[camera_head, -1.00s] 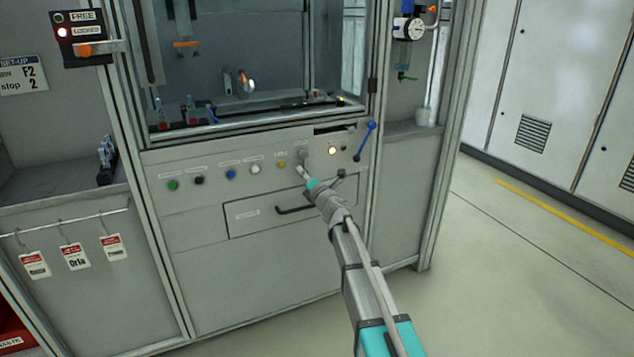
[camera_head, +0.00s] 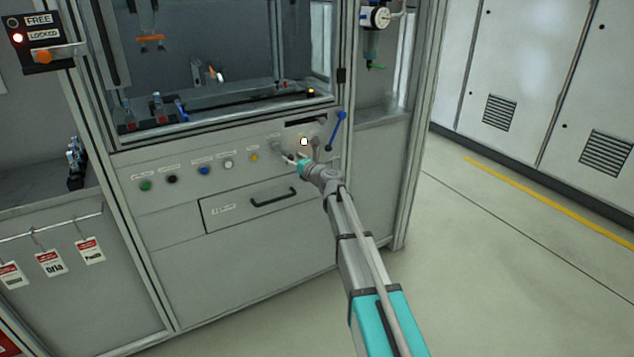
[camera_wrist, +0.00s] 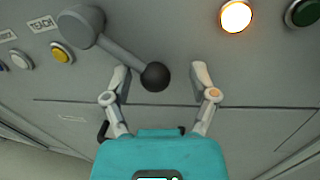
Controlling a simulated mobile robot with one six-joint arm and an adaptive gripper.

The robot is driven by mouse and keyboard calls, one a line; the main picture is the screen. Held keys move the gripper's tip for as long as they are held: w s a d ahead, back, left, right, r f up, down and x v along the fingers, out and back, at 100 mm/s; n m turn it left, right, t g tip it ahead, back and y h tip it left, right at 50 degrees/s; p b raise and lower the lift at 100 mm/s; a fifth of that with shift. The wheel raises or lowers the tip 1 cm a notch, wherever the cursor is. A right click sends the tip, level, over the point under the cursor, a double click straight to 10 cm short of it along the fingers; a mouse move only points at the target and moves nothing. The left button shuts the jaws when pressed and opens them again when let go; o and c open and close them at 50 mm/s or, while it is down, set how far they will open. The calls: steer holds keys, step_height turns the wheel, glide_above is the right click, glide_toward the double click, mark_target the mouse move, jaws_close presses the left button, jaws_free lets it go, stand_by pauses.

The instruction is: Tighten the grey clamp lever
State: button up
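The grey clamp lever (camera_wrist: 118,50) shows in the wrist view, with a round grey hub at upper left and an arm slanting down right to a black ball knob. In the head view its hub (camera_head: 276,146) is small on the machine's front panel, partly hidden by my gripper. My gripper (camera_wrist: 160,76) is open, with one finger on each side of the black knob. I cannot tell whether either finger touches it. In the head view my gripper (camera_head: 291,158) is at the panel, just below the hub.
A lit white button (camera_wrist: 237,17) and a dark green button (camera_wrist: 303,12) are to the right; a yellow button (camera_wrist: 62,52) is left. A blue-handled lever (camera_head: 337,130) stands right on the panel. A drawer handle (camera_head: 273,197) is below. Open floor lies right.

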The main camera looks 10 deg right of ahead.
steer(key=shift+w+d+r+n+p, duration=0.2)
steer(key=shift+d+r+n+p, duration=0.15)
steer(key=shift+r+n+p, duration=0.5)
steer(key=shift+s+d+n, duration=0.15)
steer(key=shift+d+n, duration=0.05)
steer(key=shift+n, duration=0.35)
steer(key=v, duration=1.4)
steer(key=s+a+r+n+g+h+p, duration=0.1)
steer(key=s+a+r+n+g+p, duration=0.1)
steer(key=s+n+g+p, duration=0.3)
steer(key=s+a+r+n+g+h+p, duration=0.2)
steer(key=s+n+g+p, duration=0.4)
steer(key=s+n+p, duration=0.7)
steer(key=shift+a+r+n+p, duration=0.2)
steer(key=shift+r+n+p, duration=0.6)
steer(key=shift+n, duration=0.1)
